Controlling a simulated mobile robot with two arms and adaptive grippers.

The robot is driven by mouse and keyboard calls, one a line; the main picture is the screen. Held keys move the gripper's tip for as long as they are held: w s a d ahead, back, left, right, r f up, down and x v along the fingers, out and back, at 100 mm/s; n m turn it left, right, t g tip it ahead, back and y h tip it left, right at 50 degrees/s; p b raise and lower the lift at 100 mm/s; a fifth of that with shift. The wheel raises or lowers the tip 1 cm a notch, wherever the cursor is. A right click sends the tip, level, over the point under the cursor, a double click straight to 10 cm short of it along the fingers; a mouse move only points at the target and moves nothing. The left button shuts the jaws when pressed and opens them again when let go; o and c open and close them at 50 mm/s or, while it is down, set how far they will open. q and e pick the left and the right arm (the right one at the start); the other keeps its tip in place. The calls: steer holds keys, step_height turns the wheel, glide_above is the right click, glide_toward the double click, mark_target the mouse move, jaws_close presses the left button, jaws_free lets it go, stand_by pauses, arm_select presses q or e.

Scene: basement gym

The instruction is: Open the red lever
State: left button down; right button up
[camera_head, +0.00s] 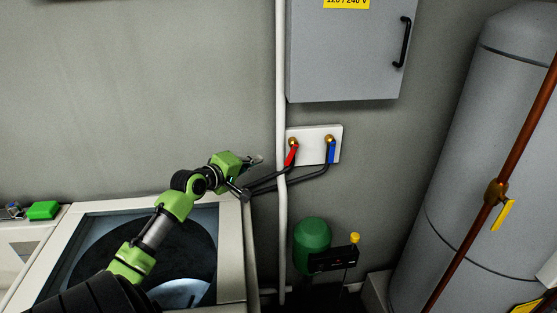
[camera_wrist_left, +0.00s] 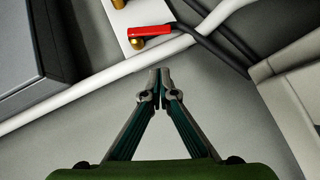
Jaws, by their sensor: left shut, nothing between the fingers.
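The red lever (camera_head: 291,154) is on the left valve of a white wall plate (camera_head: 318,135). It hangs down, slightly tilted. The blue lever (camera_head: 331,152) hangs straight down on the valve to its right. My left gripper (camera_head: 258,159) is to the left of the red lever, apart from it, with the white vertical pipe between them in the picture. In the left wrist view the gripper (camera_wrist_left: 160,74) is shut and empty, its tips near the white pipe. The red lever (camera_wrist_left: 150,32) shows beyond that pipe. My right gripper is not in view.
The white pipe (camera_head: 281,80) runs up the wall just left of the plate. A grey electrical box (camera_head: 343,50) hangs above. Dark hoses (camera_head: 305,176) run from the valves toward the washing machine (camera_head: 231,220) below my arm. A grey tank (camera_head: 455,150) stands at right.

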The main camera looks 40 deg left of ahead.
mark_target(287, 163)
arm_select(q)
steer(key=w+f, duration=0.1)
steer(key=w, duration=0.2)
steer(key=w+d+f+p, duration=0.1)
steer(key=w, duration=0.2)
steer(key=w+f+p, duration=0.1)
steer(key=w, duration=0.2)
steer(key=shift+d+f, duration=0.15)
steer(key=shift+d, duration=0.05)
steer(key=shift+w+d+f+n+t+b, duration=0.3)
steer(key=shift+f+b, duration=0.2)
steer(key=shift+b, duration=0.6)
steer(key=shift+w+d+f+n+t+b, duration=0.25)
steer(key=shift+w+f+b, duration=0.2)
steer(key=shift+b, duration=0.6)
steer(key=shift+s, duration=0.1)
